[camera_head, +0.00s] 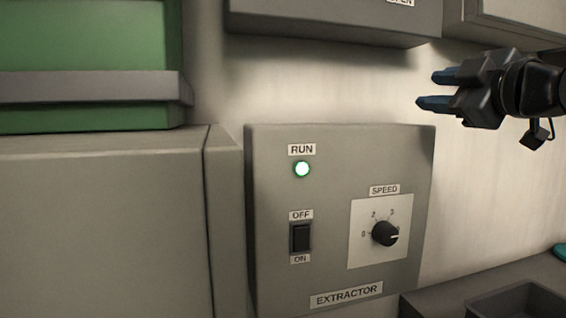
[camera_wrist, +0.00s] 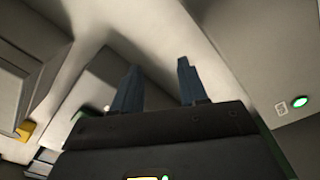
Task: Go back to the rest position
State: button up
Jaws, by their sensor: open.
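My gripper (camera_head: 436,90) is at the upper right of the head view, pointing left, with its two blue fingers apart and nothing between them. It is above and to the right of the extractor box (camera_head: 340,140), clear of it. In the wrist view my gripper's fingers (camera_wrist: 157,85) are also apart and empty.
A grey cabinet (camera_head: 100,220) stands left of the extractor, with a green box (camera_head: 85,40) above it. A grey wall unit (camera_head: 330,18) hangs at the top. A dark tray (camera_head: 515,300) lies at the lower right. In the wrist view a lit green lamp (camera_wrist: 300,101) shows at right.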

jog(key=f+m, duration=0.1)
jog(key=f, duration=0.4)
jog(key=f+m+h, duration=0.1)
jog(key=f+m, duration=0.1)
jog(key=f, duration=0.3)
jog(key=shift+s+a+f, duration=0.1)
jog(key=shift+a+f, duration=0.1)
jog(key=shift+f, duration=0.05)
jog(key=s+a+f+m+h, duration=0.1)
jog(key=s+f+m, duration=0.3)
jog(key=f, duration=0.5)
jog(key=s+a+f+m+h, duration=0.1)
jog(key=s+f, duration=0.5)
jog(key=f, duration=0.3)
jog(key=s+f+m+h, duration=0.1)
jog(key=s+f+m, duration=0.3)
jog(key=f, duration=0.6)
jog(key=s+f+m+g, duration=0.1)
jog(key=s+f, duration=0.2)
jog(key=s, duration=1.4)
jog(key=s+a+f+m+g+h, duration=0.1)
jog(key=s+f+g, duration=0.1)
jog(key=s, duration=1.6)
jog(key=shift+s+f, duration=0.3)
jog(key=shift+f, duration=0.15)
jog(key=shift+a, duration=0.1)
